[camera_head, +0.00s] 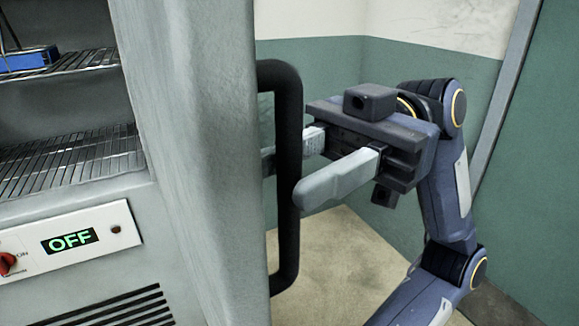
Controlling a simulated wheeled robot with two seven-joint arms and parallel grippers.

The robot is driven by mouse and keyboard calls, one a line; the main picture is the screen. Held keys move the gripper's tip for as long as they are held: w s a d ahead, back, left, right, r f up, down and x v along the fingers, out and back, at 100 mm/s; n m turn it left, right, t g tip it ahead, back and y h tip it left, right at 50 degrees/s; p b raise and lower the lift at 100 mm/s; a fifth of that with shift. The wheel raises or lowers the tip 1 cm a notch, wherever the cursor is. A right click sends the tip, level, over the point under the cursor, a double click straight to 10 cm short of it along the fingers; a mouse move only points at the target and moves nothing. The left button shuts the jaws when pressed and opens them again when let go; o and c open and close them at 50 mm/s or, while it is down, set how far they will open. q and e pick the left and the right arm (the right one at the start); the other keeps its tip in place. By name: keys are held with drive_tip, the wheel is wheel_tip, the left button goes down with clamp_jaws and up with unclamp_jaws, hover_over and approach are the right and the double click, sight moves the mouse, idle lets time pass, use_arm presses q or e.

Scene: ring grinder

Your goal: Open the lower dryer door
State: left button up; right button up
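The dryer (60,215) fills the left side, with a dark, racked chamber showing. A thick, pale grey upright panel (200,150) stands at its right side. A long black vertical handle (289,180) is fixed to the panel's right side. I cannot tell from this view whether the panel is the lower door or how far it is open. My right gripper (282,172) reaches in from the right. Its two pale fingers look apart, one passing behind the handle and the other in front at its right edge. Contact with the handle is unclear. My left gripper is not in view.
Wire racks (70,165) cross the chamber, with a blue object (28,58) on the upper one. Below is a control panel (70,240) reading OFF, with a red knob (7,263). A green and white wall (335,62) stands behind. Beige floor (345,265) shows below my gripper.

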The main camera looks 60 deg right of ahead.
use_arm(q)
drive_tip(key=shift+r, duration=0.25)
use_arm(e)
drive_tip(key=v, duration=0.6)
drive_tip(key=shift+d, duration=0.2)
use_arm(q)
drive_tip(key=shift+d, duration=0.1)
